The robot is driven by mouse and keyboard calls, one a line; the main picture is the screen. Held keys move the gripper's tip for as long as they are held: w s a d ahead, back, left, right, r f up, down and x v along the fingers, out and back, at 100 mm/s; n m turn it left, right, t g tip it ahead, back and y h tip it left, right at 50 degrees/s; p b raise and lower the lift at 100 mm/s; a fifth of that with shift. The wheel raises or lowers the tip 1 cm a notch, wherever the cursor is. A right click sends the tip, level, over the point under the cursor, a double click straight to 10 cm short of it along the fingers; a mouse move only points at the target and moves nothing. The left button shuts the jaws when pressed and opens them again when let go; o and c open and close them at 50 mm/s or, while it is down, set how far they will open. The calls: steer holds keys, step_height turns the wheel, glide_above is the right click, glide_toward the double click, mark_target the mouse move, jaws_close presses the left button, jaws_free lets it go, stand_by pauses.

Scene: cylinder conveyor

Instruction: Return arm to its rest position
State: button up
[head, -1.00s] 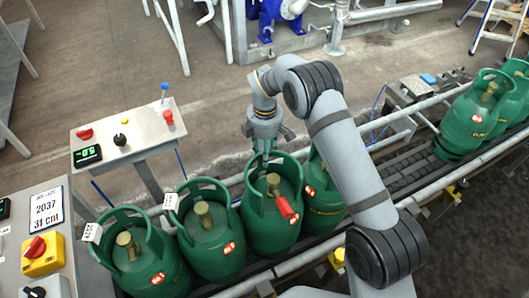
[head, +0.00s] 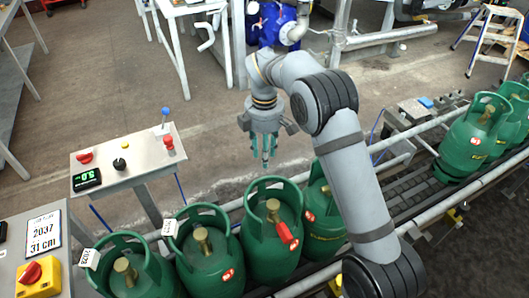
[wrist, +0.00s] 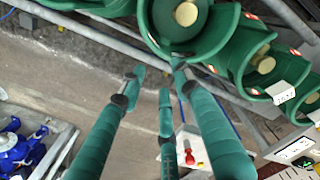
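My arm reaches across the conveyor from the lower right in the head view. My gripper (head: 264,160) hangs with its green fingers pointing down, just behind and above a green gas cylinder (head: 268,238) with a red piece (head: 284,233) at its collar. In the wrist view my gripper (wrist: 157,80) has its three fingers spread, with gaps and nothing held between them. The fingertips show close to the rim of a green cylinder (wrist: 157,42); whether they touch it cannot be told there. In the head view they look clear of it.
Several green cylinders line the conveyor (head: 395,180), with more at the far right (head: 470,135). A control panel (head: 150,140) with a blue-topped lever stands behind at left. A yellow switch box (head: 37,280) is at lower left. Open floor lies behind the conveyor.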

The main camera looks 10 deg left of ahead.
mark_target(265, 178)
steer(key=shift+f, duration=0.1)
stand_by(0.3)
step_height(265, 178, down, 12)
steer(key=shift+r, duration=0.1)
steer(key=shift+w+d, duration=0.1)
stand_by(0.4)
